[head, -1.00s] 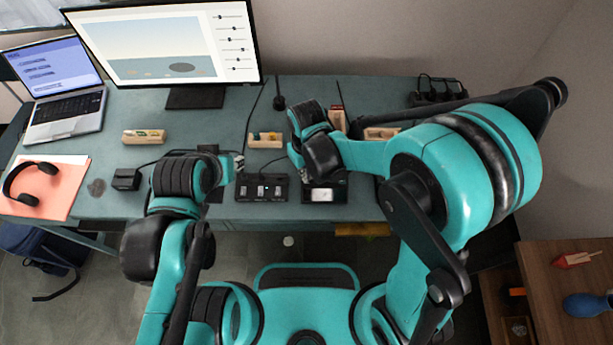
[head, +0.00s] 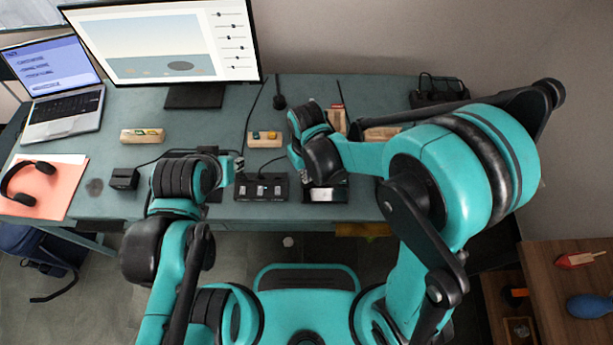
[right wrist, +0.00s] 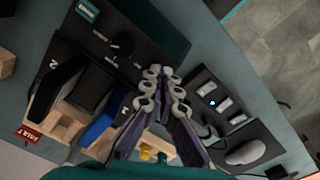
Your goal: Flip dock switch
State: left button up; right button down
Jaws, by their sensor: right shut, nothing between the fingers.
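A black box with a row of small switches (head: 262,187) lies near the table's front edge. In the right wrist view the switch panel (right wrist: 218,104) shows pale rockers, one with a small blue-white light. My right gripper (right wrist: 160,85) is shut and empty, its fingertips apart from the panel in the picture, to its left. In the head view its fingers are hidden behind my right wrist. My left gripper (head: 239,163) is beside the box's upper left; its small fingers do not show whether they are open.
A wooden holder (head: 265,139) stands behind the box. In the right wrist view a wooden stand (right wrist: 68,125) holds black and blue pieces. A monitor (head: 165,45) and laptop (head: 62,90) stand behind.

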jog(key=shift+f, duration=0.35)
jog(key=shift+r+p, duration=2.5)
jog(key=shift+r, duration=1.1)
jog(key=shift+f, duration=0.1)
jog(key=s+d+r+m+t, duration=0.2)
jog(key=d+r, duration=0.4)
jog(key=d, duration=0.3)
jog(key=s+d+r+m+t+b, duration=0.1)
jog(key=s+d+r+m+t, duration=0.2)
jog(key=d+r, duration=0.4)
jog(key=shift+d+m+t, duration=0.5)
jog(key=shift+d+t, duration=0.45)
jog(key=shift+t, duration=0.15)
